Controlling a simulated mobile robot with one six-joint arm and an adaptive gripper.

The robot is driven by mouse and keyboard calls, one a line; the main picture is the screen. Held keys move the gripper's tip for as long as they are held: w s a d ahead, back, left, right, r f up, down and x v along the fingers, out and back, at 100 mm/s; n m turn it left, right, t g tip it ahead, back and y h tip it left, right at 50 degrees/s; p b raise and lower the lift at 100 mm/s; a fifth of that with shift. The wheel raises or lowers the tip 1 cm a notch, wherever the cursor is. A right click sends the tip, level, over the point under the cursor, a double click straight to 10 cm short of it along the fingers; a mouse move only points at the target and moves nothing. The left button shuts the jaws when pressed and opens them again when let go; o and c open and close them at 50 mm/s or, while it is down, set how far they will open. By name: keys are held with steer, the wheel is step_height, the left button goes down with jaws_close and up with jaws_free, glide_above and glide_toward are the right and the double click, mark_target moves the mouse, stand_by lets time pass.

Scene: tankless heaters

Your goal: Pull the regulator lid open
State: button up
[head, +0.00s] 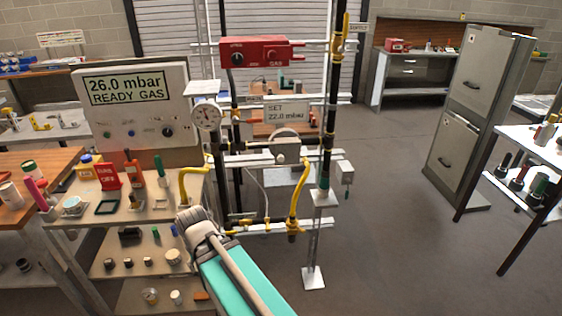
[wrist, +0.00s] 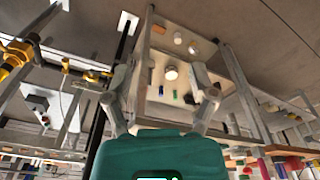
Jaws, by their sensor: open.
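A pale, rounded body on the pipe rig, which looks like the regulator (head: 285,153), sits below the white "SET 22.0 mbar" sign (head: 287,112) in the head view. It is small there, and I cannot make out its lid as a separate part or tell how it stands. My gripper (wrist: 162,92) is open and empty in the wrist view, its two grey fingers spread apart. In the head view my arm rises from the bottom, and its grey end is in front of the rig's lower left. The fingertips are not clear there. I cannot identify the regulator in the wrist view.
A panel (head: 135,130) reading "26.0 mbar READY GAS" stands left of a dial gauge (head: 206,115). A red gas box (head: 262,53) tops the rig. Yellow pipes (head: 298,200) and black uprights crowd around it. A cluttered shelf unit (head: 120,215) stands left.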

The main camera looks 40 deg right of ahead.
steer(key=w+d+f+m+t+h+b, duration=0.1)
steer(key=w+d+f+m+t+b, duration=0.15)
steer(key=w+d+t+b, duration=0.5)
steer(key=m+t+h+b, duration=0.3)
steer(key=t+h+b, duration=0.7)
steer(key=t+b, duration=0.1)
glide_toward(281, 160)
steer(key=v, duration=0.3)
steer(key=shift+a+r, duration=0.1)
steer(key=shift+a, duration=0.1)
steer(key=shift+w, duration=0.1)
steer(key=p+x, duration=0.5)
steer(key=x, duration=0.8)
steer(key=shift+w+d+r, duration=0.1)
steer(key=shift+w+d, duration=0.1)
steer(key=shift+d, duration=0.15)
jaws_close()
